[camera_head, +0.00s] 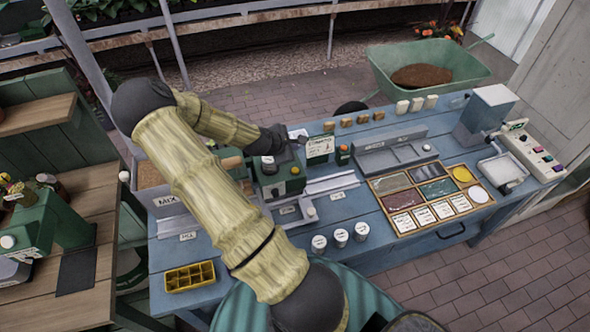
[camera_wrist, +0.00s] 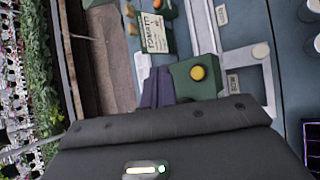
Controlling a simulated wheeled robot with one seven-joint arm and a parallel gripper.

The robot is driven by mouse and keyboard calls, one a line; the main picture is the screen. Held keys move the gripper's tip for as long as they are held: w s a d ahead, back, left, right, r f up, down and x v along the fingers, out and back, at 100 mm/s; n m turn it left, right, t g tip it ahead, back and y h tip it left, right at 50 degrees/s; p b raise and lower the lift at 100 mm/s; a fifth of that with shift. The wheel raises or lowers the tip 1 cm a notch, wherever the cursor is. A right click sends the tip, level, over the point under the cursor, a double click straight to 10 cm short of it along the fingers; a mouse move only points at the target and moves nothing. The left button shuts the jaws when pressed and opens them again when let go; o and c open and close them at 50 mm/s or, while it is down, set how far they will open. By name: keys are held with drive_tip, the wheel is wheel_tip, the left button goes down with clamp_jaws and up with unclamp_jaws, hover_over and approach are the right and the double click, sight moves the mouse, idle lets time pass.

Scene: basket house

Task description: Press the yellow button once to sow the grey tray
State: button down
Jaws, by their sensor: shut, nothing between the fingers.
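The yellow button (camera_head: 295,170) is a round knob on a small green machine (camera_head: 270,187) on the blue bench. In the wrist view the button (camera_wrist: 198,73) shows clearly, with nothing over it. My gripper (camera_head: 293,136) is above and behind the machine in the head view. In the wrist view its shut, empty fingers (camera_wrist: 157,87) are to the left of the button, apart from it in the picture. Grey rails or a frame (camera_head: 332,184) lie beside the machine; I cannot tell whether the grey tray is there, as my arm hides part of this area.
A tomato sign (camera_head: 320,146) and small bottles stand behind the machine. Several white-lidded jars (camera_head: 341,237) stand in front. A wooden sorting box (camera_head: 430,198) and a control panel (camera_head: 535,153) are to the right. A yellow cell tray (camera_head: 190,277) lies at the front left.

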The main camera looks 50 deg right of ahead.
sight(293, 172)
drive_tip(key=shift+f+b, duration=3.05)
drive_tip(key=shift+f, duration=1.15)
drive_tip(key=shift+f, duration=0.4)
drive_tip(key=shift+f+b, duration=0.55)
drive_tip(key=shift+b, duration=0.05)
drive_tip(key=shift+r+p, duration=0.85)
drive_tip(key=shift+r, duration=0.15)
drive_tip(key=shift+r+p, duration=1.95)
drive_tip(key=shift+r, duration=0.55)
